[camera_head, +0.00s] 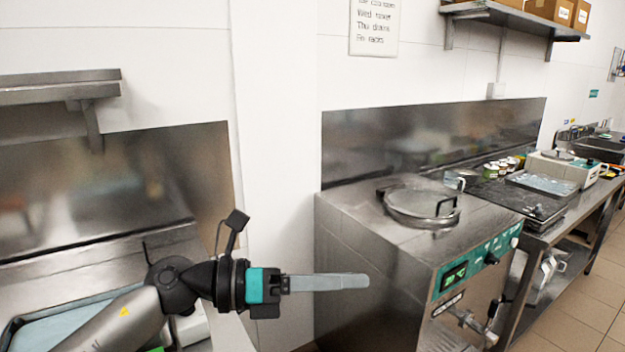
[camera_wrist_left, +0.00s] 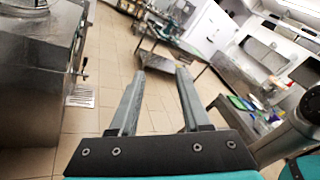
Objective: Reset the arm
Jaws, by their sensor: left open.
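My left arm comes in from the lower left of the head view. Its gripper (camera_head: 365,281) points right, in front of the gap beside the batch freezer (camera_head: 385,265), and holds nothing. The freezer also shows at the left of the wrist view (camera_wrist_left: 35,85). My right gripper is in neither view.
A steel counter with a tray (camera_head: 60,318) lies under my left arm. The freezer has a round lid (camera_head: 422,202) and a front tap (camera_head: 490,325). A steel table (camera_head: 545,232) with trays and a white device (camera_head: 565,168) stands to the right. Tiled floor (camera_wrist_left: 130,70) is open ahead of the gripper.

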